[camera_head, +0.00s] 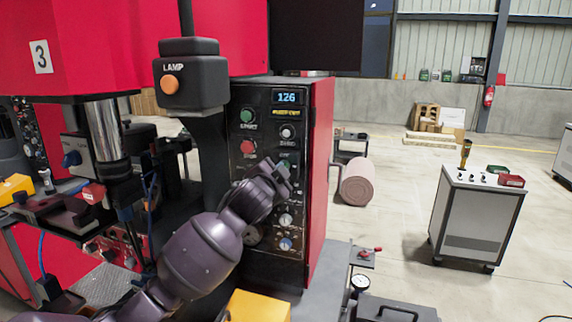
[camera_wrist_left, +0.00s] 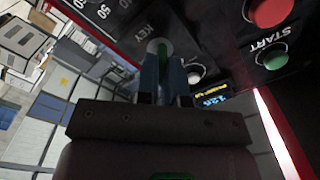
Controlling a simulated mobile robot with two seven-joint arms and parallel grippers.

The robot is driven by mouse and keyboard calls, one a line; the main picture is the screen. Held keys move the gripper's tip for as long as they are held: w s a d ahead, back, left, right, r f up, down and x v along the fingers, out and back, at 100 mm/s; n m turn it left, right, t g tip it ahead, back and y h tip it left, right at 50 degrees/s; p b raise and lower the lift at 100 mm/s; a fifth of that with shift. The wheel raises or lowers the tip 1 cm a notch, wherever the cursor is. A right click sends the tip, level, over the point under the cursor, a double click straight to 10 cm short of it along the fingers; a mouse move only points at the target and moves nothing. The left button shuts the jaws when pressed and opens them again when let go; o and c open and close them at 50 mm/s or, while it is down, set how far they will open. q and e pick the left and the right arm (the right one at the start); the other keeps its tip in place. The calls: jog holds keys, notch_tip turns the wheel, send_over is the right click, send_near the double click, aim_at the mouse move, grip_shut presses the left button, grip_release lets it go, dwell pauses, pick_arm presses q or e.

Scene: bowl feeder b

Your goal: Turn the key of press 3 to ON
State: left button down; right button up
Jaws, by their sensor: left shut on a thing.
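Press 3 (camera_head: 150,45) is red, with a "3" sign at its upper left. Its black control panel (camera_head: 262,112) has a lit display, a green START button (camera_head: 247,115) and a red STOP button (camera_head: 249,148). My left gripper (camera_head: 283,172) is up against the panel, below the buttons, and hides the key from the head view. In the left wrist view my left gripper (camera_wrist_left: 162,72) is shut on the key (camera_wrist_left: 162,48), beside the "KEY" label. Its fingers cover most of the key, so I cannot tell which position it points to. My right gripper is not in view.
A lamp box (camera_head: 189,75) with an orange button hangs left of the panel. Small dials (camera_head: 286,220) sit low on the panel, below my gripper. A grey cart (camera_head: 474,215) stands at the right on open floor. A pink roll (camera_head: 358,182) lies behind the press.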

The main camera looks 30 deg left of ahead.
pick_arm(q)
jog(key=m, duration=0.5)
dwell(0.3)
jog(key=m, duration=0.3)
jog(key=shift+m, duration=0.4)
jog(key=c, duration=1.2)
grip_release()
jog(key=shift+o, duration=0.2)
